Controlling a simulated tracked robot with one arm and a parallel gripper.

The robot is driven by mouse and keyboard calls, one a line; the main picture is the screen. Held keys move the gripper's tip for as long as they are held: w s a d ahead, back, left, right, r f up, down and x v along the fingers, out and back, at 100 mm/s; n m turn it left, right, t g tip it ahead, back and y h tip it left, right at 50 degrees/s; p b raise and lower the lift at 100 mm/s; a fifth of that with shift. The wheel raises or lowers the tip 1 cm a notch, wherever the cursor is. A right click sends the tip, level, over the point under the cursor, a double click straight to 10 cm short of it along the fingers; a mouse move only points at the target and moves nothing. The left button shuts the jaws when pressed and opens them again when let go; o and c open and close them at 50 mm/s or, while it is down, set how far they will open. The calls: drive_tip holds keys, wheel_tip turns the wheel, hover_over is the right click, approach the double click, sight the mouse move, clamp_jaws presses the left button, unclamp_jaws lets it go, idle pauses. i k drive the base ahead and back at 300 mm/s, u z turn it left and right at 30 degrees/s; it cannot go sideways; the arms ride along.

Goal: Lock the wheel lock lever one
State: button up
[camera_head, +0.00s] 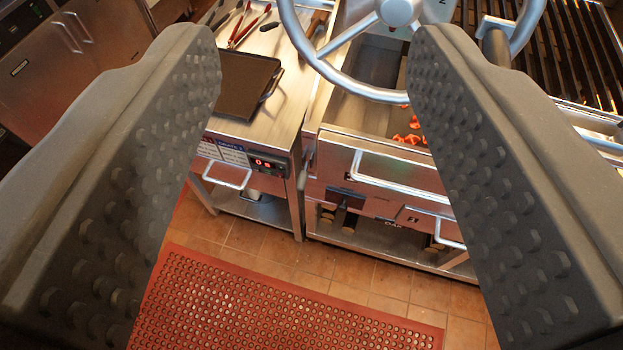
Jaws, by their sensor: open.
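My gripper (313,85) is open, its two dark studded fingers wide apart on the left and right of the view, with nothing between them close by. A silver spoked wheel (343,78) shows at the top, above the grill; the right finger covers part of its lower rim. Its hub (398,10) is cut by the top edge. I cannot make out a wheel lock lever for certain in this view.
The steel grill (390,165) has a front handle and orange embers inside. A side table (285,122) holds a dark griddle plate (243,82) and red-handled tongs (248,28). A red perforated mat (270,305) lies on the tiled floor. Grill bars (572,50) are at top right.

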sight(301, 184)
drive_tip(key=z, duration=1.15)
drive_tip(key=i, duration=0.8)
drive_tip(key=u, duration=3)
drive_tip(key=k, duration=0.3)
drive_tip(key=u, duration=0.15)
